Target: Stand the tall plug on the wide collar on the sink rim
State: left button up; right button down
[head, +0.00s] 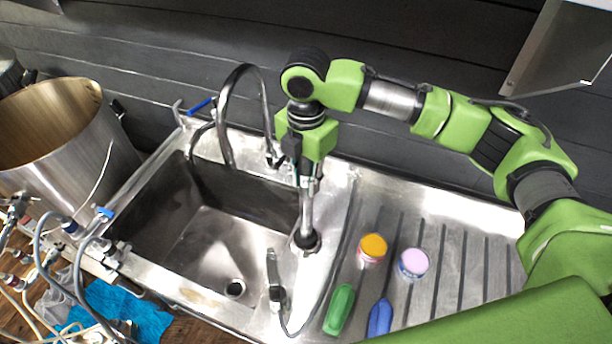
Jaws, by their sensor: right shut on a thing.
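My right gripper (308,178) points straight down over the strip of sink rim (328,218) between the basin and the drainboard. It is shut on a tall, slim grey plug (306,210), which hangs upright below the fingers. The plug's lower end is at a wide, dark round collar (307,241) on the rim. The plug lines up with the middle of the collar, but I cannot tell whether it touches or stands in it. The fingers and the plug's top are small and partly hidden by the gripper body. My left gripper is not in view.
The curved tap (228,110) rises behind the basin (215,245). Orange-lidded (373,247) and lilac-lidded (413,263) pots, and green (340,308) and blue (380,317) handles, lie on the drainboard.

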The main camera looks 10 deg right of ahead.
aim_at(306, 191)
jog(key=shift+f+p, duration=0.6)
jog(key=shift+f, duration=1.45)
dwell(3.0)
jog(key=c, duration=1.7)
grip_release()
notch_tip(306, 191, up, 12)
jog(key=shift+r, duration=0.1)
